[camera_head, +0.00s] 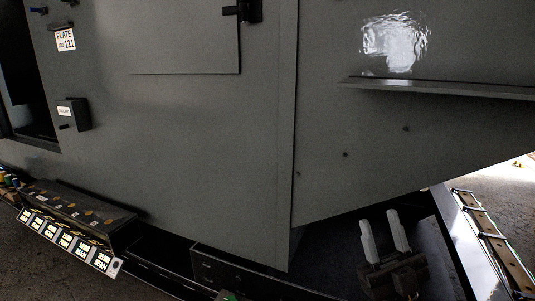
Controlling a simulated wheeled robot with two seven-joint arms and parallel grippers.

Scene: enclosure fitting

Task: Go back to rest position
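My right gripper (379,218) is at the lower right, in front of the dark lower part of the grey enclosure (200,130). Its two pale fingers point up and stand apart with a gap between them. Nothing shows between the fingers. It appears clear of the enclosure's panels. My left gripper is not in view.
A ledge (440,88) juts from the right panel. A small box (72,113) and a plate label (65,40) are at the left. A labelled bin rack (75,215) stands at the lower left. A rail-like rack (490,240) is at the right.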

